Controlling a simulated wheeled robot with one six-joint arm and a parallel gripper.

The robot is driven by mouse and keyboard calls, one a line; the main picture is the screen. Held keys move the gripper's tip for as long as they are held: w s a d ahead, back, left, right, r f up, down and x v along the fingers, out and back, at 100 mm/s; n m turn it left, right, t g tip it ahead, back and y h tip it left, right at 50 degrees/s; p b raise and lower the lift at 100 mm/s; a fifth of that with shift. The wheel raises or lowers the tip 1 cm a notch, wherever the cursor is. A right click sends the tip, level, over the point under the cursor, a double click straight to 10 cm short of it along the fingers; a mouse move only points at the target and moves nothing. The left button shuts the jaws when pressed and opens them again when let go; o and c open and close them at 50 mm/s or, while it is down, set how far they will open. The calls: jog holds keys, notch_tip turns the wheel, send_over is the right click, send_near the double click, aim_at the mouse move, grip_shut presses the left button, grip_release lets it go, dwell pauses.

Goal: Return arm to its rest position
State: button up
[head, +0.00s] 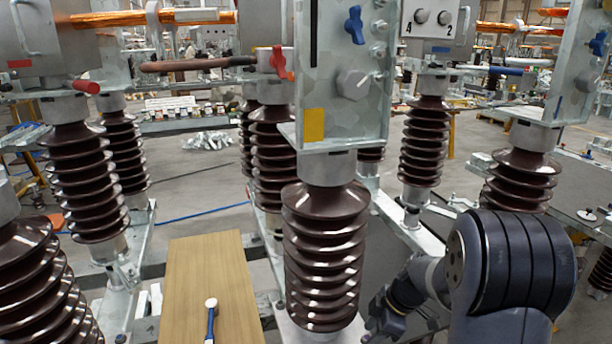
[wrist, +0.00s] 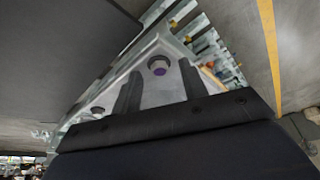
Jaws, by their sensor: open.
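My gripper (wrist: 160,68) shows in the wrist view as two dark fingers standing apart, with nothing between them. Behind the fingers is a pale grey metal plate with a round hole or fitting that looks purple inside; I cannot tell how far off it is. In the head view my dark arm is folded at the lower right, beside the middle brown insulator (head: 325,255).
Ribbed brown insulators stand on metal frames at left (head: 80,180), centre and right (head: 522,180). A wooden board (head: 212,265) carries a blue-handled tool with a round white head (head: 211,305). A galvanized plate (head: 345,110) with a blue knob rises at centre.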

jog(key=n+p, duration=0.1)
jog(key=p, duration=0.1)
jog(key=n+g+p, duration=0.1)
jog(key=n+p, duration=0.2)
jog(key=shift+w+r+n+g+p, duration=0.25)
jog(key=shift+n+g+p, duration=0.05)
jog(key=shift+g+p, duration=0.1)
jog(key=shift+f+n+g+p, duration=0.15)
jog(key=shift+n+g+p, duration=0.15)
jog(key=shift+n+p, duration=0.55)
jog(key=shift+f, duration=0.1)
jog(key=shift+w, duration=0.1)
